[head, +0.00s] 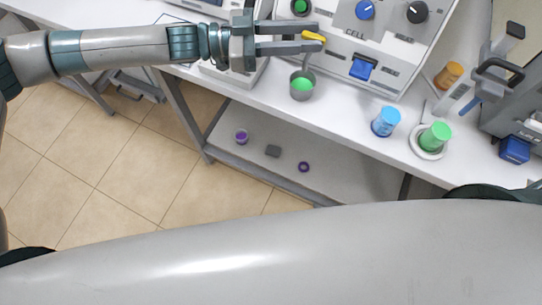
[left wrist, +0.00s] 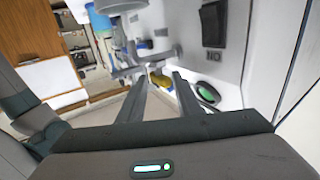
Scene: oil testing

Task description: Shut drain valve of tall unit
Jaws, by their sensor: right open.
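The tall unit (head: 388,58) is a white panelled housing marked CELL, with knobs and a blue rocker on its front. A yellow valve lever (head: 314,36) sticks out at its lower left, above a grey cup with green liquid (head: 302,86). My left gripper (head: 318,40) is open, its two fingers apart, with the lever at the fingertips. In the left wrist view, the yellow lever (left wrist: 160,80) shows between the fingers near their far ends; whether they touch it I cannot tell. My right gripper is not in view.
A blue cup (head: 386,121) and a green cup on a white dish (head: 428,152) stand to the right on the white bench. An amber cup (head: 448,75) and a dark grey device (head: 515,90) are further right. Small items lie on the lower shelf (head: 340,180).

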